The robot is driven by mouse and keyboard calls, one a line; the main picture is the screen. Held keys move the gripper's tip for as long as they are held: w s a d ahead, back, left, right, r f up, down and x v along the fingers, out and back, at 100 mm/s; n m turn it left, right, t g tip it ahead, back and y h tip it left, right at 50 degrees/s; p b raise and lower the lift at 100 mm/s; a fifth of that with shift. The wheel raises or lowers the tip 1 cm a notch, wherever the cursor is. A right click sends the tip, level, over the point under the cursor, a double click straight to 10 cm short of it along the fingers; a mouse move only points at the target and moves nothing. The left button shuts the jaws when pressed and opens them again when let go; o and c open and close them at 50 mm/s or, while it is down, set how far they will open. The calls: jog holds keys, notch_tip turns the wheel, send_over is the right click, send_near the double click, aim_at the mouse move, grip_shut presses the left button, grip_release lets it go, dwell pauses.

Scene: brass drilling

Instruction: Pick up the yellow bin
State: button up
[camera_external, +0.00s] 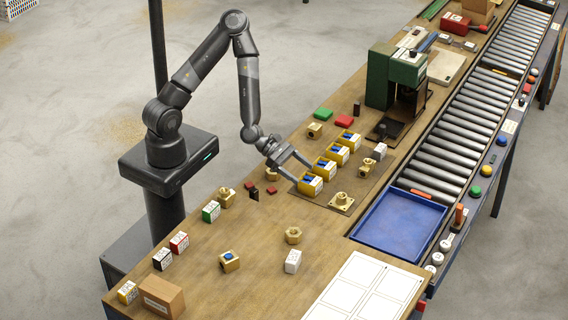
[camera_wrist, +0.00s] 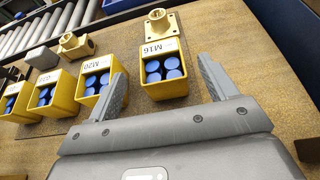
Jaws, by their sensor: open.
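Several yellow bins stand in a row on a brown mat (camera_external: 365,182). The nearest yellow bin (camera_external: 310,186) is at the front end of the row; in the wrist view it is the bin marked M16 (camera_wrist: 167,91), holding blue round-topped pieces. Another yellow bin, marked M20 (camera_wrist: 90,99), stands to its left in the wrist view. My gripper (camera_external: 303,171) is open and empty, by the nearest bin. In the wrist view its fingers appear on either side of the M16 bin, the left finger between it and M20. I cannot tell whether they touch it.
A brass flanged fitting (camera_external: 342,201) stands on the mat beside the M16 bin. Brass parts and small colored boxes lie about the wooden bench. A green drill press (camera_external: 393,78) stands beyond the row. A blue tray (camera_external: 400,225) and roller conveyor (camera_external: 445,150) are at right.

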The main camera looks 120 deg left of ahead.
aim_at(313, 181)
jog(key=shift+x, duration=3.6)
jog(key=c, duration=1.1)
